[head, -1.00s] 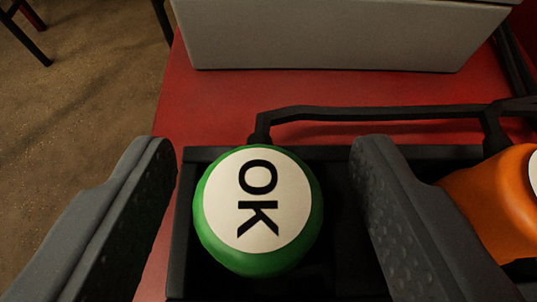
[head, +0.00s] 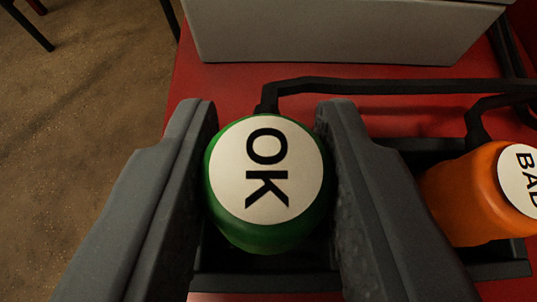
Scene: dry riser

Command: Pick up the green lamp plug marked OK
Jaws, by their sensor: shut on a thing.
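The green lamp plug (head: 262,238) has a round white top label with OK in black letters. It sits in a black holder on the red surface, in the middle of the head view. My gripper (head: 268,170) is shut on the green plug, with one grey finger against its left side and the other against its right side. The lower part of the plug is hidden in the holder's shadow.
An orange plug marked BAD (head: 470,195) sits in the same black holder (head: 265,283), close to the right finger. A black rail (head: 390,86) runs behind the plugs. A grey box (head: 345,35) stands farther back on the red surface (head: 230,85). Brown floor lies at left.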

